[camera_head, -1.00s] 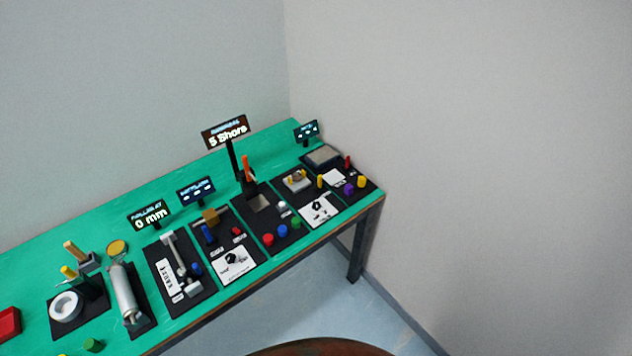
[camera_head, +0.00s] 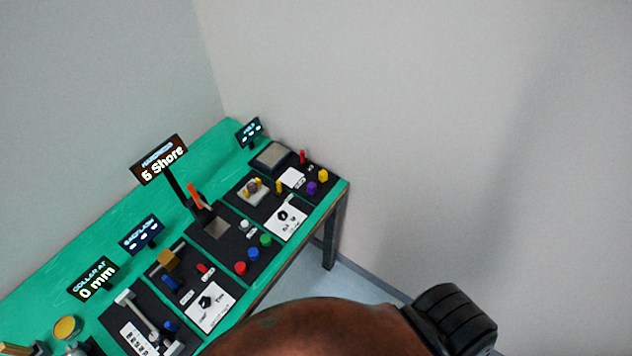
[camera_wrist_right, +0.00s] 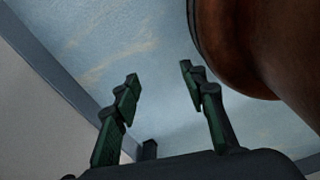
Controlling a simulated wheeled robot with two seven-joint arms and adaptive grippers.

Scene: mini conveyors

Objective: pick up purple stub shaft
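A small purple piece (camera_head: 311,188), which looks like the purple stub shaft, stands on a black mat at the right end of the green table (camera_head: 75,255). A yellow piece (camera_head: 323,175) is beside it. My right gripper (camera_wrist_right: 158,84) shows in the right wrist view with its two dark green fingers apart and nothing between them. It is over the pale blue floor, away from the table. Neither gripper can be made out in the head view.
Red, blue and green knobs (camera_head: 253,253) line the front edge left of the purple piece. A red pin (camera_head: 302,157) and a grey pad (camera_head: 271,157) stand behind it. Signs on posts, such as the hardness sign (camera_head: 160,160), rise above the table. A wall is at the right.

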